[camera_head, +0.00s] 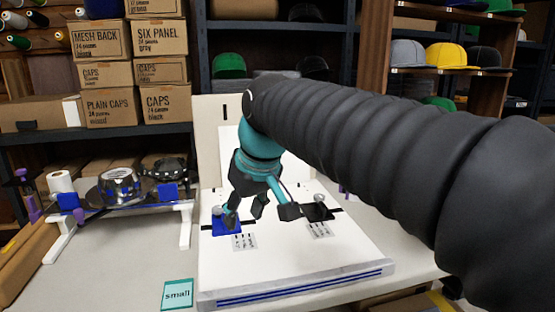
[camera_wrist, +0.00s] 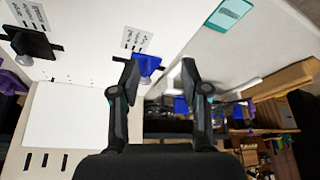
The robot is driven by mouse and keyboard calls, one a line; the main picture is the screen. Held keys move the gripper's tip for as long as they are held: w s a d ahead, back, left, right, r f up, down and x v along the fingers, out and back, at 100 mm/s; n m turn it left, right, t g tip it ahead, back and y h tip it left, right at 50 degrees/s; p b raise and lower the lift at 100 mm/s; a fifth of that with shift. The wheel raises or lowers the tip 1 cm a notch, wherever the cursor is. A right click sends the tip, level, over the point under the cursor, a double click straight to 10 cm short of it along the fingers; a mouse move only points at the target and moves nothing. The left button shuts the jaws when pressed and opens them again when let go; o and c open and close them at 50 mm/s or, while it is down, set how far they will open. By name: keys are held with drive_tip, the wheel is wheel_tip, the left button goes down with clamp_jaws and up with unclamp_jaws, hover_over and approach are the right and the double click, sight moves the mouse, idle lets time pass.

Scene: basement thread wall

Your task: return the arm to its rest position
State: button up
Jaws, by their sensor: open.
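My arm reaches in from the right in the head view, wrapped in a dark ribbed sleeve. My gripper (camera_head: 262,212) hangs over the white board (camera_head: 290,262), with its fingers spread and nothing between them. In the wrist view my gripper (camera_wrist: 158,78) is open too. A blue block with a small metal knob (camera_head: 226,224) sits on the board below and left of the fingers. In the wrist view the blue block (camera_wrist: 147,64) shows beyond the fingertips. A black block with a knob (camera_head: 318,211) sits to the right; it also shows in the wrist view (camera_wrist: 32,44).
A teal card reading "small" (camera_head: 177,294) lies at the table's front left. A stand holding a shiny metal cap form (camera_head: 122,187) is at the left. Stacked cardboard boxes (camera_head: 136,72) and cap shelves (camera_head: 450,56) are behind. The front of the board is clear.

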drive_tip(key=s+d+f+m+t+h, duration=0.1)
drive_tip(key=s+d+f+m, duration=0.2)
drive_tip(key=s+d+f, duration=0.5)
drive_tip(key=s+d+f+m+t+h, duration=0.1)
drive_tip(key=s+d+f+m, duration=0.3)
drive_tip(key=s+d+f, duration=0.4)
drive_tip(key=d, duration=0.5)
drive_tip(key=shift+s+d+m+h, duration=0.15)
drive_tip(key=shift+d+m+h, duration=0.15)
drive_tip(key=shift+d+h, duration=0.1)
